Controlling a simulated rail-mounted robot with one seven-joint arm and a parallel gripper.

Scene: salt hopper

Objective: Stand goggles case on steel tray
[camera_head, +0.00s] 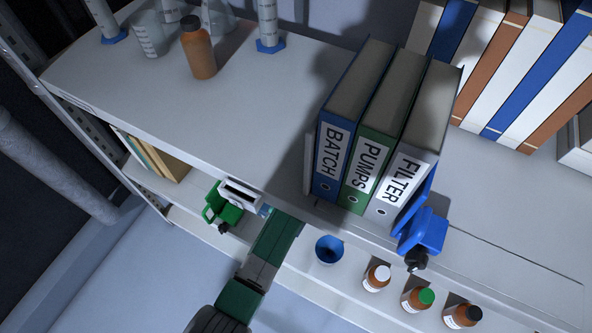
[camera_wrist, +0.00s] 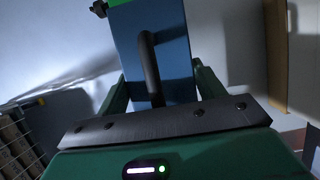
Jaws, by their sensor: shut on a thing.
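My gripper (camera_wrist: 160,92) is shut on a blue case with a dark handle (camera_wrist: 178,55), which I take to be the goggles case. The case stands out ahead of the gripper between its two green fingers, and its far end reaches the top of the wrist view. In the head view my green gripper (camera_head: 278,233) reaches in at the front edge of the shelf unit, and the fingertips and most of the case are hidden there. I cannot make out the steel tray for certain in either view.
Binders (camera_head: 378,130) stand on the upper shelf (camera_head: 250,130). A green clamp-like object (camera_head: 222,206) sits left of my gripper, a blue one (camera_head: 424,232) farther right. A blue cup (camera_head: 329,249) and brown bottles (camera_head: 418,299) stand on the lower shelf, right of my arm.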

